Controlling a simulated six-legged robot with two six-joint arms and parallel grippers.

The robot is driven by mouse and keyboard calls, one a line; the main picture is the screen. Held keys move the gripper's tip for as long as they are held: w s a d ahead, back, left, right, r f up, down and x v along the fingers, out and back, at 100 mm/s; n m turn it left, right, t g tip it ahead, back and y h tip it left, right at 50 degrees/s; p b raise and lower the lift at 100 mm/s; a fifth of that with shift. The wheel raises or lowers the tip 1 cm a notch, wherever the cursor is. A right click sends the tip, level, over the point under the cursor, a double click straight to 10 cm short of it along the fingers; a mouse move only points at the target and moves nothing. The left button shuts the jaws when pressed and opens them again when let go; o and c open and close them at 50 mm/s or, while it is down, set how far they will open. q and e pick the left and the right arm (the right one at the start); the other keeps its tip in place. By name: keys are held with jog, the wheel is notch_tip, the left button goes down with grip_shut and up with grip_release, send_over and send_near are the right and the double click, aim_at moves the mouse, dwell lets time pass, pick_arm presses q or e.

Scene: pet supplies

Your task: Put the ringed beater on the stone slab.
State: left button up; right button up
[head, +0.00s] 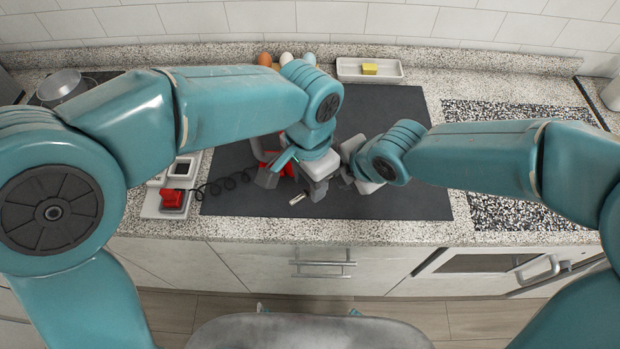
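A red-and-grey appliance (258,150), partly hidden by my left gripper, lies on the dark mat with a coiled black cord running left. A small pale metal piece (298,199) shows just below the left gripper; I cannot tell if it is the ringed beater. The stone slab, black-and-white speckled (515,211), lies at the right, partly covered by my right arm. My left gripper (292,184) points down over the mat with its fingers apart. My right gripper (345,164) points left, close beside it; its fingertips are largely hidden.
The dark mat (400,205) has free room at its front right. A white divided tray (150,205) with red and dark items stands left. At the back are a white dish (345,75) with a yellow block, several egg-like objects (286,58) and a metal pot (62,84).

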pick_arm(q)
jog(key=shift+s+a+f, duration=0.1)
jog(key=shift+f, duration=0.2)
pick_arm(e)
jog(key=shift+s, duration=0.1)
pick_arm(q)
grip_shut()
pick_arm(e)
jog(key=o, duration=1.1)
jog(key=shift+r, duration=0.1)
